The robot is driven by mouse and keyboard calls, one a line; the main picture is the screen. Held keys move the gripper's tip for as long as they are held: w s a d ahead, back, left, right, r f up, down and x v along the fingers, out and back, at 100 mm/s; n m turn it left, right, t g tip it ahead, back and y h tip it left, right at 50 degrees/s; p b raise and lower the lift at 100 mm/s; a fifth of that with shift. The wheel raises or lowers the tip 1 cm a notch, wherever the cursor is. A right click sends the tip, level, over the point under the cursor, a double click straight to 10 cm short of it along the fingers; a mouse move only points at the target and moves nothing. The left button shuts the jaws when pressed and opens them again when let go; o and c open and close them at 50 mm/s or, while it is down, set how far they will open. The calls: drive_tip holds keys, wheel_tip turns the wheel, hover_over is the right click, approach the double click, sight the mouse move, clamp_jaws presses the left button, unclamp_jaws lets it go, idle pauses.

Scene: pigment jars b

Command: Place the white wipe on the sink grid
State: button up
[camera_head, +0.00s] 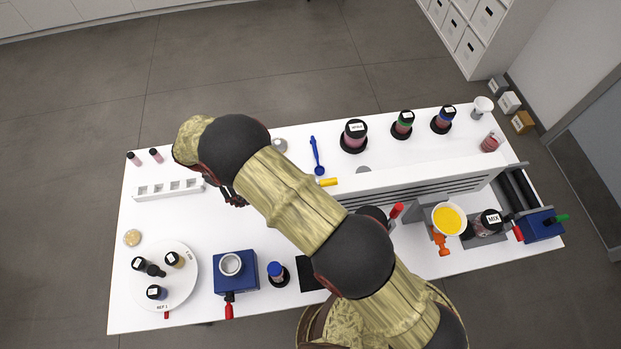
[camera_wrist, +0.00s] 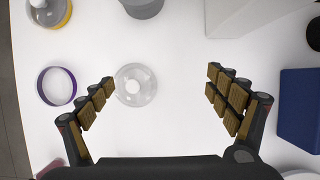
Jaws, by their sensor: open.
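I cannot make out a white wipe for certain in either view. A long grey slatted panel (camera_head: 435,188) runs along the right half of the table; I cannot tell whether it is the sink grid. My gripper (camera_head: 235,198) is over the left half of the white table, largely hidden by my arm in the head view. In the wrist view my gripper (camera_wrist: 162,78) is open, with nothing held. A clear round dish with a white centre (camera_wrist: 135,85) lies below, near the left fingers.
The wrist view shows a purple-rimmed ring (camera_wrist: 57,86), a grey cup (camera_wrist: 142,8) and a blue block (camera_wrist: 300,105). The head view shows a round white tray (camera_head: 180,290) with small jars, a blue device (camera_head: 237,281) and a yellow-filled bowl (camera_head: 449,218). Jars line the far edge.

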drive_tip(key=shift+w+d+r, duration=0.1)
drive_tip(key=shift+w+d, duration=0.05)
drive_tip(key=shift+d, duration=0.35)
drive_tip(key=w+d+p, duration=0.1)
drive_tip(key=d, duration=0.5)
drive_tip(key=w+d+p, duration=0.2)
drive_tip(key=d, duration=0.4)
drive_tip(key=w+d+p, duration=0.1)
drive_tip(key=d+p, duration=0.1)
drive_tip(key=d, duration=0.4)
drive_tip(key=shift+w+d, duration=0.15)
drive_tip(key=shift+w, duration=0.25)
drive_tip(key=shift+p+x, duration=0.5)
drive_tip(key=shift+x, duration=2.1)
drive_tip(key=shift+c, duration=1.3)
drive_tip(key=c, duration=0.7)
drive_tip(key=shift+c, duration=0.7)
drive_tip(key=shift+r, duration=0.15)
